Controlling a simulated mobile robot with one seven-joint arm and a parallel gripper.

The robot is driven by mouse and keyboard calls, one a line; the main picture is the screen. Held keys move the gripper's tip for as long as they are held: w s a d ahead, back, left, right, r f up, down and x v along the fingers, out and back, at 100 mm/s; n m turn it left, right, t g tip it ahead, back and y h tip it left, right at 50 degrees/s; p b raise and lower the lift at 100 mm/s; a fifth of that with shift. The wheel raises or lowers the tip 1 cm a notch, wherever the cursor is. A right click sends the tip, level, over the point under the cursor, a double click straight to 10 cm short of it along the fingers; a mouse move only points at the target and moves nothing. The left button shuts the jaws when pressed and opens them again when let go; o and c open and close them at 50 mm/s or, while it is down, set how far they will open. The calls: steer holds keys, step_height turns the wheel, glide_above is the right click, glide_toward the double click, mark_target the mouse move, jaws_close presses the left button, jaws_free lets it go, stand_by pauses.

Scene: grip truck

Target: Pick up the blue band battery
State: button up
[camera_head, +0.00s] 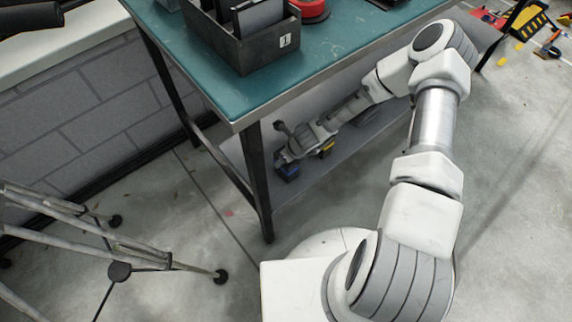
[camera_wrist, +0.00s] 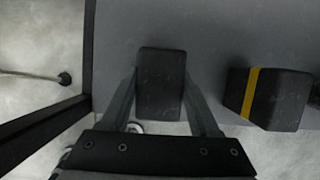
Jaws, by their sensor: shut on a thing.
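The blue band battery (camera_head: 288,172) is a dark block with blue showing in the head view, on the lower shelf under the table, at my gripper's end. In the wrist view the dark block (camera_wrist: 161,84) sits between the two fingers of my gripper (camera_wrist: 161,98), which are shut on its sides. Its blue band does not show there. My gripper (camera_head: 283,157) is small and partly hidden in the head view. I cannot tell whether the battery is lifted off the shelf.
A dark battery with a yellow band (camera_wrist: 250,92) stands close to the right of my gripper. The green tabletop (camera_head: 335,60) is above my arm, with a dark bin (camera_head: 262,52) on it. A table leg (camera_head: 257,180) is near at the left. A tripod (camera_head: 120,255) stands at left.

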jaws_close()
